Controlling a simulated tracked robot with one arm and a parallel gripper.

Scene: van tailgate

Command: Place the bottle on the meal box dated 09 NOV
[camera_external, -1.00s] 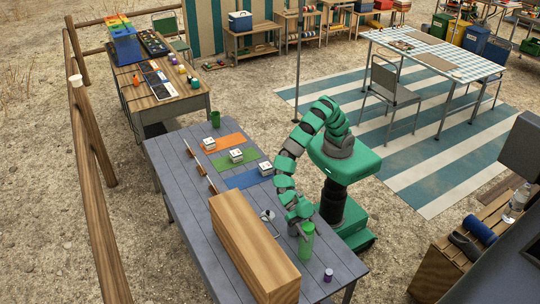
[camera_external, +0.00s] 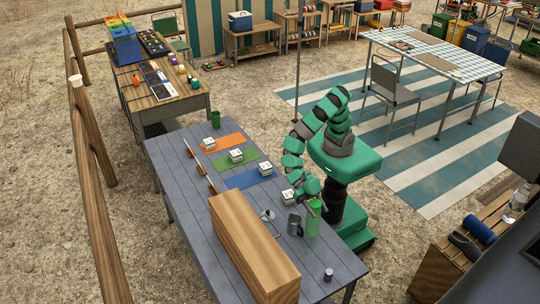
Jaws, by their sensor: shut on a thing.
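My gripper (camera_external: 312,198) is shut on a green bottle (camera_external: 313,222) and holds it upright at the right side of the grey table. Several small white boxes with printed tops stand on the table; their dates are too small to read. One box (camera_external: 221,143) is on the orange mat, one (camera_external: 236,156) on the green mat and one (camera_external: 265,168) on the blue mat. Another white box (camera_external: 288,197) sits just left of my gripper. I cannot tell exactly how high the bottle is above the table.
A grey mug (camera_external: 295,226) stands close to the left of the bottle. A long wooden box (camera_external: 250,245) fills the front left of the grey table (camera_external: 185,205). A small purple-banded jar (camera_external: 328,275) stands near the front right corner.

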